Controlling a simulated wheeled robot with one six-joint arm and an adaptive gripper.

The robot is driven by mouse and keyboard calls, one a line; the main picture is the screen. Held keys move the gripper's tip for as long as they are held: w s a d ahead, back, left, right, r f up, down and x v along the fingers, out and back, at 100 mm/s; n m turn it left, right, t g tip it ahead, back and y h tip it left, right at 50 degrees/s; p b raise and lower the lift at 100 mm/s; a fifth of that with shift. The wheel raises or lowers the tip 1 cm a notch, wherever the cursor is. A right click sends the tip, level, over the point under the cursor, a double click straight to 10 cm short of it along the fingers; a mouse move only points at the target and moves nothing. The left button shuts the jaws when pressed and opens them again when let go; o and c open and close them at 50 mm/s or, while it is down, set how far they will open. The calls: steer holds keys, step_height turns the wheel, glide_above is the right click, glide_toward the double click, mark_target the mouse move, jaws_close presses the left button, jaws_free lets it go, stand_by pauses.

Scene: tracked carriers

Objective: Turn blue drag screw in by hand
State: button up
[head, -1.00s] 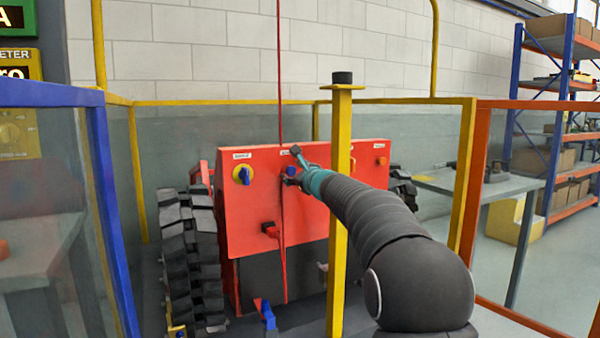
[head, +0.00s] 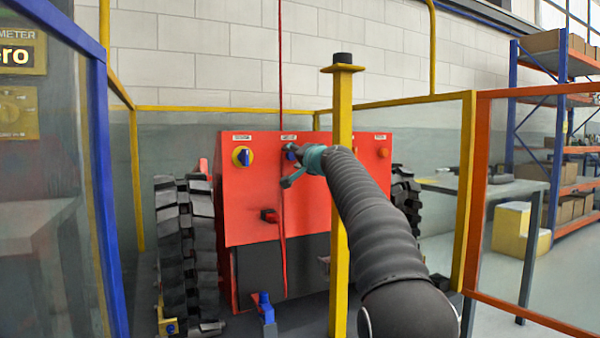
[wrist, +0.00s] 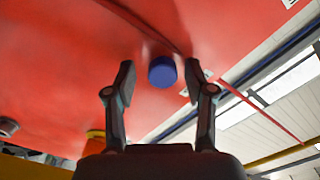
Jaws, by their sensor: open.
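The blue drag screw is a round blue knob on the sloping red panel of the tracked carrier. In the wrist view the blue screw (wrist: 162,71) shows between my two fingertips, with a gap on each side. In the head view the blue screw (head: 291,152) is partly hidden by my gripper (head: 290,165), which is at the panel below a small white label. My gripper (wrist: 159,86) is open and empty in the wrist view. Whether the screw's head is fully between the fingers in depth I cannot tell.
A yellow disc with a blue knob (head: 243,157) is left on the panel, an orange knob (head: 382,152) right. A red cord (head: 279,60) hangs down across the panel near the screw. A yellow post (head: 341,110) stands close to my arm. Glass-panelled rails surround the carrier.

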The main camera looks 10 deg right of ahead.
steer(key=n+b, duration=0.1)
steer(key=n, duration=0.2)
steer(key=shift+f+b, duration=0.1)
steer(key=shift+b, duration=0.2)
steer(key=n, duration=0.7)
steer(key=shift+r+p, duration=0.2)
steer(key=shift+p, duration=0.1)
steer(key=shift+s, duration=0.25)
